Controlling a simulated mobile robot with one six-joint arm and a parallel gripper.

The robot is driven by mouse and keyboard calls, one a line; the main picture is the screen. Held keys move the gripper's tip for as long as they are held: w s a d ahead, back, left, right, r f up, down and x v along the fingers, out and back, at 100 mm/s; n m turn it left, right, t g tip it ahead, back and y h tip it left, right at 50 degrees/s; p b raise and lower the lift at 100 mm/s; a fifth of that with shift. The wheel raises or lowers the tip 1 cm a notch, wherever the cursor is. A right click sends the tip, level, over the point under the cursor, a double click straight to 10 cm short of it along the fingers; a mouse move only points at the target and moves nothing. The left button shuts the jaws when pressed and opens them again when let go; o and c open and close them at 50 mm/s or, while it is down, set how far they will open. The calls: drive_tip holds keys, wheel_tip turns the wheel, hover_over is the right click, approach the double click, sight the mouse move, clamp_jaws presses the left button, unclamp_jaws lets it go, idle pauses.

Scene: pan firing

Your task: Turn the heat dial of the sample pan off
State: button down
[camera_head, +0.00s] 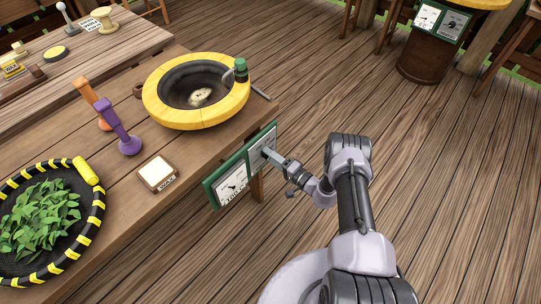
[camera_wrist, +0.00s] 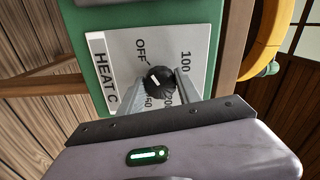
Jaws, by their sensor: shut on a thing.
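The sample pan (camera_head: 160,113), yellow-rimmed with a dark bowl, stands on the wooden table, with a small pale heap in its middle. A green-framed panel (camera_head: 256,138) hangs at the table's edge below it. In the wrist view, the panel's white plate (camera_wrist: 210,45) reads HEAT C, OFF, 100 and further numbers partly hidden by the fingers. The black heat dial (camera_wrist: 158,86) has a short white mark that points up and left, roughly toward OFF. My gripper (camera_head: 270,154) is at the panel, its fingers on both sides of the dial, shut on it.
A second dial plate (camera_head: 232,188) adjoins on the left. On the table are a wax block (camera_head: 157,172), a purple tool (camera_head: 120,130), an orange tool (camera_head: 96,106) and a leaf-filled round tray (camera_head: 48,281). The floor (camera_head: 310,70) beyond the arm is clear.

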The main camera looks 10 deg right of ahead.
drive_tip(key=shift+n, duration=0.6)
drive_tip(key=c, duration=0.8)
unclamp_jaws()
drive_tip(key=shift+c, duration=0.2)
drive_tip(key=shift+d, duration=0.1)
drive_tip(key=p+v, duration=0.5)
drive_tip(key=v, duration=1.2)
drive_tip(key=shift+s, duration=0.15)
